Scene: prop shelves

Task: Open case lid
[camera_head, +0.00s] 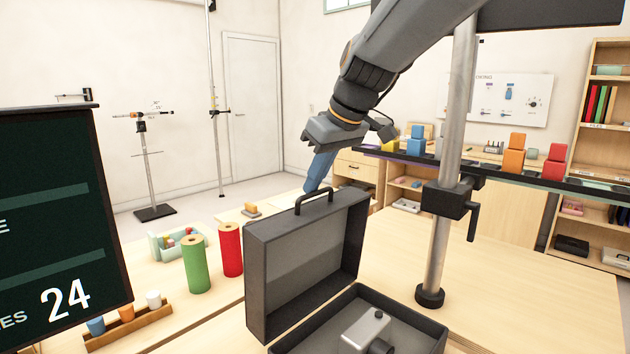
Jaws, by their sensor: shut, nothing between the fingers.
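A dark grey case stands on the wooden table in the head view, with its lid (306,262) raised upright on the left side of the base (428,333). A black handle (314,202) sits on the lid's top edge. Inside the base is a light grey device (364,330) with a dark round part. My gripper (318,180) points down just behind and above the lid's top edge, close to the handle. Its blue fingers are shut with nothing between them. Whether the fingertips touch the lid or handle cannot be told from this view.
A metal pole (449,170) with a clamp stands right of the case. A dark rail (500,169) with coloured blocks crosses behind it. Green (195,265) and red (230,250) cylinders stand left of the lid. A dark sign (60,220) fills the left edge. The table right of the pole is clear.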

